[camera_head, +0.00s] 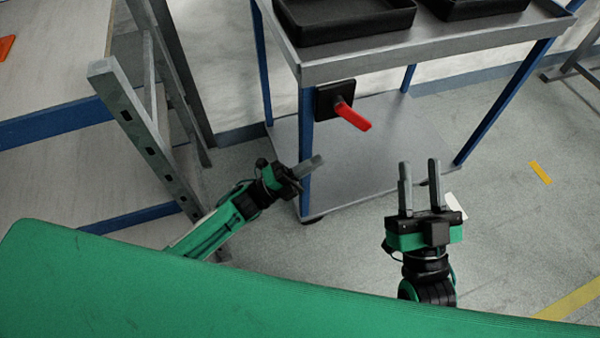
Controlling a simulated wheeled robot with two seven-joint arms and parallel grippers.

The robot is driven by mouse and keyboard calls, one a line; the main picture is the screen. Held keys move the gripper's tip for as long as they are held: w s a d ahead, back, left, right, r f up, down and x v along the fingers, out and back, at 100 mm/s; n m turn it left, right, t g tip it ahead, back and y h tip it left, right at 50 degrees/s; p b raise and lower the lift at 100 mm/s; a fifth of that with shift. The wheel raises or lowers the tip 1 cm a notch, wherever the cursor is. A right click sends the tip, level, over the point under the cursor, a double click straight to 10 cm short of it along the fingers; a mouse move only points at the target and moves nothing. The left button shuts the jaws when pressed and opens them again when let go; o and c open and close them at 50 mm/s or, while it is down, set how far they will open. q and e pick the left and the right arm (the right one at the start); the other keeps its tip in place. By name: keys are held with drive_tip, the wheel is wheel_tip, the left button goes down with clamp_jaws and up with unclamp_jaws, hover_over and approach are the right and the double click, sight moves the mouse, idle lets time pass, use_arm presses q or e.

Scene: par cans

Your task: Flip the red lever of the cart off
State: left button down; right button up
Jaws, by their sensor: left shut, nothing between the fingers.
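The red lever (353,117) sticks out to the lower right from a black plate (331,98) on the corner of the cart (412,47), just under its grey top. My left gripper (317,161) is shut and empty, below and a little left of the lever, apart from it in the picture. It overlaps the cart's blue front leg in view; I cannot tell if it touches. My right gripper (420,172) is open and empty, its fingers pointing up, to the right of and below the lever.
Black trays (340,30) stand on the cart's top. The cart has blue legs and a grey lower shelf (385,150). A grey metal frame (145,130) stands close on the left beside my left arm. Floor on the right is free, with yellow markings (540,172).

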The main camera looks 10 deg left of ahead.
use_arm(q)
drive_tip(key=v, duration=0.3)
drive_tip(key=shift+f, duration=0.5)
